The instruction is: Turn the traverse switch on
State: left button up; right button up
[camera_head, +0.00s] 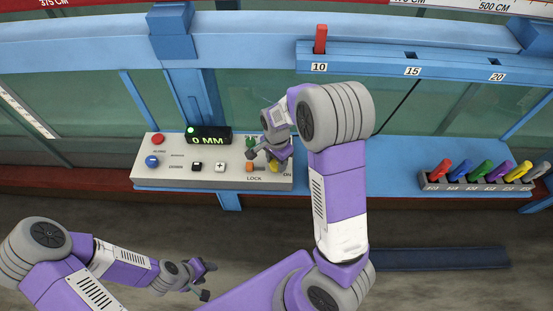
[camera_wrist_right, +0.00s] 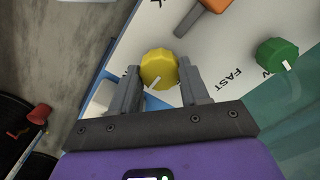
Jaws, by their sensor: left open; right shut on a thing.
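A grey control panel (camera_head: 230,176) sits on the blue ledge, with a yellow round knob (camera_head: 273,167) at its right end near the "ON" label. In the right wrist view, the yellow knob (camera_wrist_right: 158,66) has a white mark pointing down-left. My right gripper (camera_head: 264,158) is over the panel, shut on the yellow knob; its two fingers stand on either side of the knob in the right wrist view (camera_wrist_right: 160,80). The knob's label beside the fingers is partly hidden. My left gripper (camera_head: 207,281) is open and empty, low in front of the panel.
An orange lever (camera_head: 250,167) labelled "LOCK" stands beside the yellow knob. A green knob (camera_wrist_right: 277,55) is near "FAST". A display (camera_head: 208,136) reads 0 MM with a green light. Red and blue buttons are at left. A rack (camera_head: 475,186) of coloured pieces stands at right.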

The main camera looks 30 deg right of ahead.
aim_at(277, 163)
jog(key=shift+m, duration=0.4)
jog(key=o, duration=1.1)
jog(key=shift+c, duration=0.2)
notch_tip(277, 163, up, 8)
jog(key=shift+f+p, duration=0.15)
jog(key=shift+p, duration=0.5)
jog(key=shift+f, duration=0.1)
